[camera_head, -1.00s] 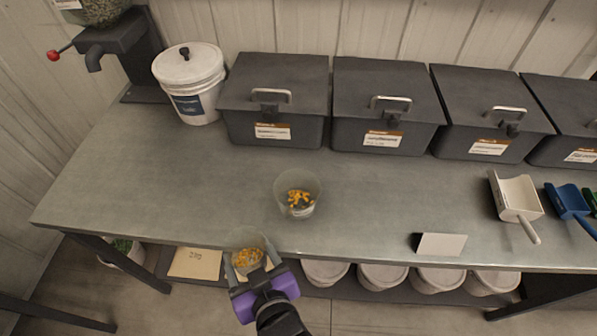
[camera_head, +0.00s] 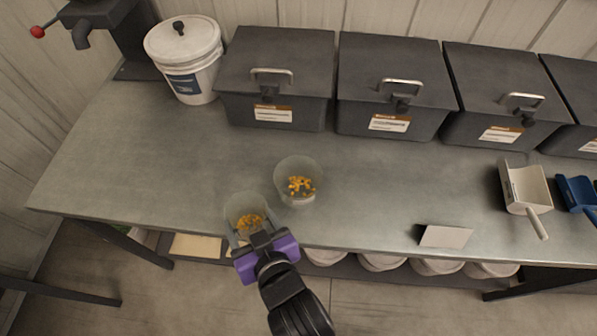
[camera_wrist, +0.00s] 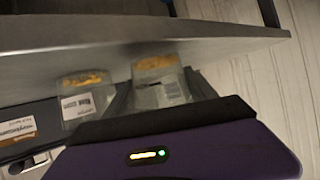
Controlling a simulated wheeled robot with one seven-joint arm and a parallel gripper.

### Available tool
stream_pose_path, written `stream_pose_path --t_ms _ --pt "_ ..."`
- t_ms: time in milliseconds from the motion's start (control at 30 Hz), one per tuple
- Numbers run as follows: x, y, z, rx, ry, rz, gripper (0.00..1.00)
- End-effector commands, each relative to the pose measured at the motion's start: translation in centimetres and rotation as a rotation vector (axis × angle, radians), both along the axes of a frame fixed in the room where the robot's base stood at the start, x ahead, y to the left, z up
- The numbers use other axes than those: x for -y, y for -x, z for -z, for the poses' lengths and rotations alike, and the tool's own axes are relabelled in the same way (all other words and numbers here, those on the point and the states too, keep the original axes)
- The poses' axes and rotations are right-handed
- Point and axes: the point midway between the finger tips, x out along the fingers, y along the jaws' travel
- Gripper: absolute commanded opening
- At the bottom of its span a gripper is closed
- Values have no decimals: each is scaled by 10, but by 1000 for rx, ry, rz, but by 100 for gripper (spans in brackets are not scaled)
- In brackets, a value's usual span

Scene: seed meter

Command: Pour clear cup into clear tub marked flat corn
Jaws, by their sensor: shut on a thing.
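A clear cup (camera_head: 246,212) holding yellow-orange kernels is gripped by my gripper (camera_head: 252,238) just over the front edge of the table. My gripper is shut on this cup, which also shows between the dark fingers in the wrist view (camera_wrist: 163,88). A clear tub (camera_head: 298,178) with orange-yellow kernels in it stands upright on the table, just right of and behind the held cup. It also shows in the wrist view (camera_wrist: 84,103), with a white label too blurred to read. In the head view the cup and tub look close together; I cannot tell whether they touch.
Dark lidded bins (camera_head: 275,75) line the back of the table (camera_head: 130,170). A white lidded bucket (camera_head: 185,62) stands back left. A white scoop (camera_head: 526,190), a blue scoop (camera_head: 577,192) and a blank-looking card (camera_head: 445,236) lie at right. The left tabletop is clear.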

Motion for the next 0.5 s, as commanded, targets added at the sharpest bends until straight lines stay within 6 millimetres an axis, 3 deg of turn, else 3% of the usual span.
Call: stream_pose_path --t_ms 500 --pt "10 -11 -6 -184 -173 5 26"
